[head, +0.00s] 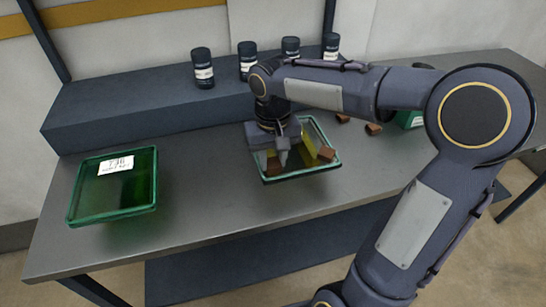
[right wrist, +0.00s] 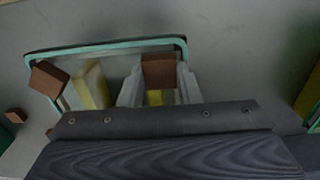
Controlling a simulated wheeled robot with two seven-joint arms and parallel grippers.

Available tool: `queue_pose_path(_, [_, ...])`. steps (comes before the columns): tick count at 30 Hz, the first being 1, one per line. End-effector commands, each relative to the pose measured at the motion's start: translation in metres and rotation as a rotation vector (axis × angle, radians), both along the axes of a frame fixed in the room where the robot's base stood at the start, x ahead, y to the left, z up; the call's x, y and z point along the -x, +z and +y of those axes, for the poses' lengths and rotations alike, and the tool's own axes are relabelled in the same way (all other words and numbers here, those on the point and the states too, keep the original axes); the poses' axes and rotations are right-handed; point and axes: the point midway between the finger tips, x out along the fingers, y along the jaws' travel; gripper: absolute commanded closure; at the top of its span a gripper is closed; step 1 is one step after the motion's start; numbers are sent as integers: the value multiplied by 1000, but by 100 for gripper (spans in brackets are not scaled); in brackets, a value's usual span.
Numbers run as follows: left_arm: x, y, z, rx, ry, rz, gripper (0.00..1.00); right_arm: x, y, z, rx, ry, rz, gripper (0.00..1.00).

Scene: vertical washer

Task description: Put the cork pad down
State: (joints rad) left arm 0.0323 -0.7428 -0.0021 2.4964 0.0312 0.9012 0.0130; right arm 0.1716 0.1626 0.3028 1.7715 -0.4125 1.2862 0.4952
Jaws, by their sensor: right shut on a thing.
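My right gripper (head: 282,160) reaches down over a clear tray with a green rim (head: 305,174) on the table. It is shut on a brown block, the cork pad (right wrist: 158,72), which shows between the fingers (right wrist: 159,88) in the right wrist view. In the head view the gripper mostly hides the pad, with a bit of brown beside the fingers (head: 272,163). I cannot tell whether the pad touches the tray. Another brown block (head: 326,153) rests by the tray's right side, next to a yellow piece (head: 309,145). My left gripper is not in view.
A green bin with a white label (head: 92,209) stands on the left of the grey table (head: 200,222). Two brown blocks (head: 373,129) lie right of the tray, near another green container (head: 409,119). Several dark bottles (head: 203,68) stand on the raised shelf (head: 135,107) behind.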

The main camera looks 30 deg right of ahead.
Motion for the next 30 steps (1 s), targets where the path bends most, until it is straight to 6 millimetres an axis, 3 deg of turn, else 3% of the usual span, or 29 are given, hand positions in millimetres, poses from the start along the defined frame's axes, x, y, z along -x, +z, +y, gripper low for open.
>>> queue_pose_path(6, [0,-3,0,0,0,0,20,0,-5,0,0,0,0,90])
queue_pose_path(7, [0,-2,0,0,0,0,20,0,-3,0,0,-1,0,66])
queue_pose_path(11, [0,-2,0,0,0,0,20,0,-3,0,0,0,0,49])
queue_pose_path(23, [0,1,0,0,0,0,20,0,6,0,0,0,-2,48])
queue_pose_path(30, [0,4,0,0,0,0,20,-1,53,0,-1,-1,-5,48])
